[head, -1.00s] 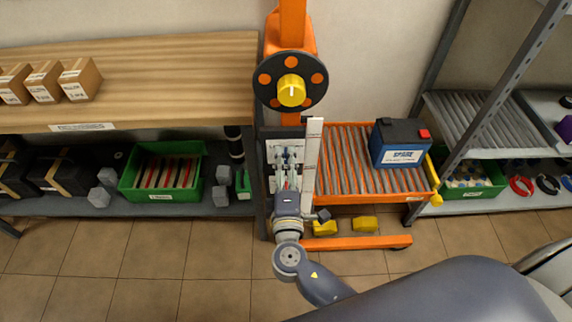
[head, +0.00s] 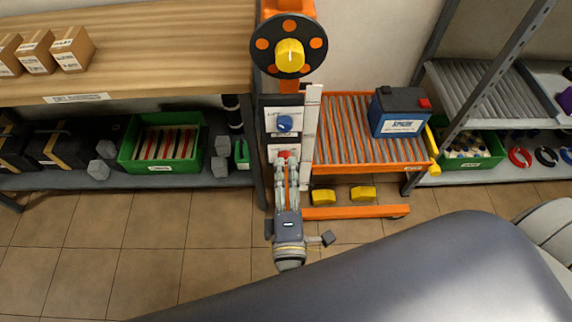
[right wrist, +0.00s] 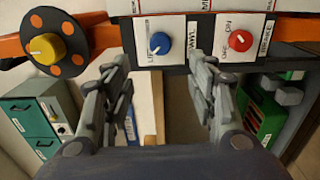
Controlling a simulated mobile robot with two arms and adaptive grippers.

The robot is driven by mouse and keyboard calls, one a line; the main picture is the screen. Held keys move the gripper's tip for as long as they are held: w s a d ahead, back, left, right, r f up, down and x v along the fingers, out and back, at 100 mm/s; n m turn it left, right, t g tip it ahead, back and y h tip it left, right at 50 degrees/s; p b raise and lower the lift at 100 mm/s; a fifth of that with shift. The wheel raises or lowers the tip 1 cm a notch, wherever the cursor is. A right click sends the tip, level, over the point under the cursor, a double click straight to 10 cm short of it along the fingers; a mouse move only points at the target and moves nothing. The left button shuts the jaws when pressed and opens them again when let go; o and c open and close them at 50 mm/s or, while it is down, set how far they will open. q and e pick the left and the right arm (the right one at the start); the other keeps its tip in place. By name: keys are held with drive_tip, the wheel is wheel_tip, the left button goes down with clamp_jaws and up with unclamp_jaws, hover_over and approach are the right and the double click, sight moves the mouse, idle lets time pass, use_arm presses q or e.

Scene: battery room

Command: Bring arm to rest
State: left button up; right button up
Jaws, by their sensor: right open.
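My right gripper (head: 286,170) is in front of the lower part of the orange lift's control panel in the head view. In the right wrist view the gripper (right wrist: 160,78) has its two fingers spread, with nothing between them. A blue knob (head: 284,123) and a red knob (head: 284,154) sit on the panel beyond the fingertips. The blue knob (right wrist: 160,43) and red knob (right wrist: 240,40) show clear of the fingers in the wrist view. My left gripper is out of view.
A yellow-hubbed black disc (head: 290,45) tops the panel. A roller platform (head: 345,140) with a blue battery (head: 398,112) stands right. A wooden bench (head: 150,65) is left, over a green bin (head: 160,150). Floor (head: 130,235) is clear at front left.

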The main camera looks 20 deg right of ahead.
idle(0.5)
drive_tip(key=s+d+f+m+g+y, duration=0.1)
drive_tip(key=s+d+f+g, duration=0.3)
drive_tip(key=f, duration=1.2)
drive_tip(key=s+d+f+g+y, duration=0.1)
drive_tip(key=s+f+g+y, duration=0.3)
drive_tip(key=f, duration=1.2)
drive_tip(key=s+d+f+m+g, duration=0.2)
drive_tip(key=s+f+m, duration=0.2)
drive_tip(key=s+f, duration=0.2)
drive_tip(key=s+d+f+m+g+p, duration=0.1)
drive_tip(key=s+d+f+m+g, duration=0.1)
drive_tip(key=s+f, duration=0.4)
drive_tip(key=s+d+f+m+g, duration=0.3)
drive_tip(key=s+f+m+g, duration=0.1)
drive_tip(key=s, duration=0.7)
drive_tip(key=shift+f+m, duration=0.8)
drive_tip(key=shift+f, duration=0.15)
drive_tip(key=shift+o, duration=0.2)
